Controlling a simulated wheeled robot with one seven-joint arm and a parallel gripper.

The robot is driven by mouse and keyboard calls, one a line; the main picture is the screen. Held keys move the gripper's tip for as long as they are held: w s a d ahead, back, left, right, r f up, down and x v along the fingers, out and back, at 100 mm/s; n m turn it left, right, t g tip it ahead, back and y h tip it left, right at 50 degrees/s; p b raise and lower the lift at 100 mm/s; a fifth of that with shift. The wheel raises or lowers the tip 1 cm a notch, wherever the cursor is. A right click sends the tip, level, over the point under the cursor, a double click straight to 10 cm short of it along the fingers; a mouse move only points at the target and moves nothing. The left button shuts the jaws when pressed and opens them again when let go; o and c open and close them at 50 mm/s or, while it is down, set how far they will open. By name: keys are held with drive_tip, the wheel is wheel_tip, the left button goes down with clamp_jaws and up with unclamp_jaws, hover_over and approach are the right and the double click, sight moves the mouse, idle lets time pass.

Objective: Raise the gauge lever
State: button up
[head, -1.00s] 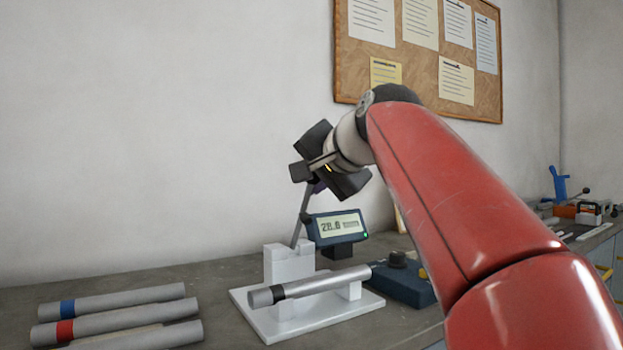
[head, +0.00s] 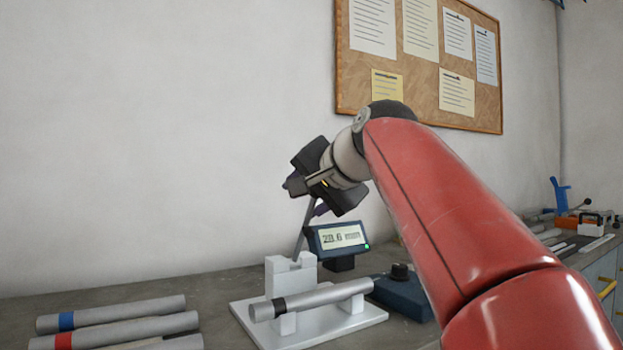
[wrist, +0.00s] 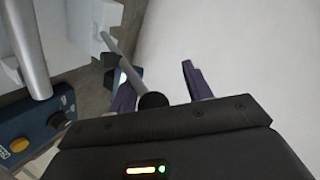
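The gauge lever (head: 304,230) is a thin grey rod standing steeply from the white jig block (head: 291,275), leaning slightly right. Its upper end is hidden by my gripper (head: 310,197) in the head view. In the wrist view the lever (wrist: 118,55) ends in a dark round knob (wrist: 152,101). My gripper (wrist: 157,82) has its two purple fingers spread apart, with the knob between them, closer to the left finger. Whether that finger touches it, I cannot tell. A grey bar with a black band (head: 312,300) lies across the jig's supports.
A digital display (head: 338,238) reading about 28.6 mm stands just behind the lever, close to my gripper. A blue box with a dark knob (head: 403,290) is right of the jig. Grey tubes with blue (head: 110,312) and red bands lie at left on the bench.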

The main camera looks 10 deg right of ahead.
drive_tip(key=shift+s+d+r, duration=0.1)
drive_tip(key=shift+s+r, duration=0.3)
drive_tip(key=shift+r, duration=0.4)
drive_tip(key=shift+s+d+r, duration=0.1)
drive_tip(key=shift+s+r, duration=0.35)
drive_tip(key=shift+r, duration=0.35)
drive_tip(key=shift+s+d+r, duration=0.1)
drive_tip(key=shift+s+r, duration=0.3)
drive_tip(key=shift+r, duration=0.4)
drive_tip(key=shift+s+d+r, duration=0.15)
drive_tip(key=shift+s+r, duration=0.35)
drive_tip(key=shift+r, duration=0.25)
drive_tip(key=shift+s+d+r, duration=0.15)
drive_tip(key=shift+s+r, duration=0.3)
drive_tip(key=shift+r, duration=0.3)
drive_tip(key=v, duration=0.7)
drive_tip(key=shift+s, duration=0.4)
drive_tip(key=shift+s+d+r, duration=0.1)
drive_tip(key=shift+d, duration=0.05)
